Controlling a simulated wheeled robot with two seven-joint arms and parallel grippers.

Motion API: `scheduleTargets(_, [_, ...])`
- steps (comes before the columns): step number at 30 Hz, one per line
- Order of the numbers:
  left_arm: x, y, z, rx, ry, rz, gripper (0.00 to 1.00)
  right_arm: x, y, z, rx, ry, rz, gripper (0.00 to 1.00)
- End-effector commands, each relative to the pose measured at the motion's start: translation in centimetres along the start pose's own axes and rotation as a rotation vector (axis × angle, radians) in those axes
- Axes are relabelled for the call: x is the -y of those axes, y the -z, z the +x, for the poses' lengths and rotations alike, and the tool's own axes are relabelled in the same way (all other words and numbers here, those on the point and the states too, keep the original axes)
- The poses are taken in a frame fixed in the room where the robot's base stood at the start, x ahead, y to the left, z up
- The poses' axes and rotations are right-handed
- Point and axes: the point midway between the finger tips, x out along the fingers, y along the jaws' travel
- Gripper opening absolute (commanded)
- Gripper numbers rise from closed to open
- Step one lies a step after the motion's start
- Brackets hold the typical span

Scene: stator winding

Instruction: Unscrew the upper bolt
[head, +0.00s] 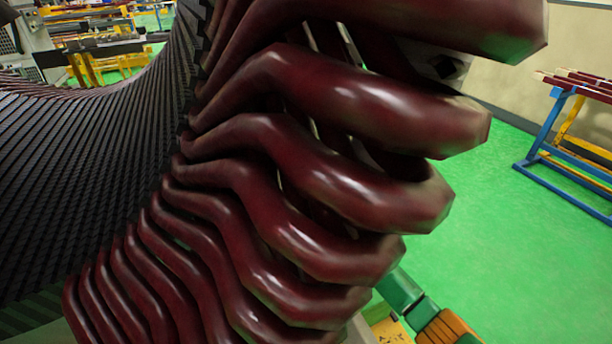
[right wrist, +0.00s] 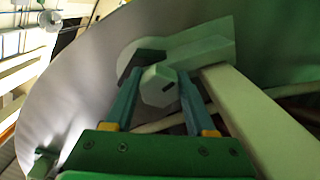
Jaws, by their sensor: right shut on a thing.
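In the right wrist view my right gripper (right wrist: 158,92) has its two teal fingers on either side of a pale hexagonal bolt head (right wrist: 158,84), shut on it. The bolt head has a small dark slot mark and sits in front of a pale green bracket (right wrist: 203,52). A pale bar (right wrist: 255,120) runs down to the right from the bracket. How far the bolt is out cannot be told. The head view shows neither the bolt nor a gripper's fingertips; my left gripper is not in view.
Thick dark-red stator coils (head: 335,175) fill the middle of the head view, close in front. The dark ribbed stator core (head: 90,160) is on the left. A blue-and-yellow rack (head: 565,150) stands on the open green floor at right. A large grey plate (right wrist: 70,85) backs the bolt.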

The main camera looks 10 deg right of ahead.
Motion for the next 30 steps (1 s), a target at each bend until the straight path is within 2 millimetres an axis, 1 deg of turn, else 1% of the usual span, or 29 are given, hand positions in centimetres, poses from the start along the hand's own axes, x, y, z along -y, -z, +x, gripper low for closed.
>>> scheduleTargets(30, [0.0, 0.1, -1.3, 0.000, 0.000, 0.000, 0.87, -0.4, 0.1, 0.0, 0.002, 0.003, -0.963, 0.00])
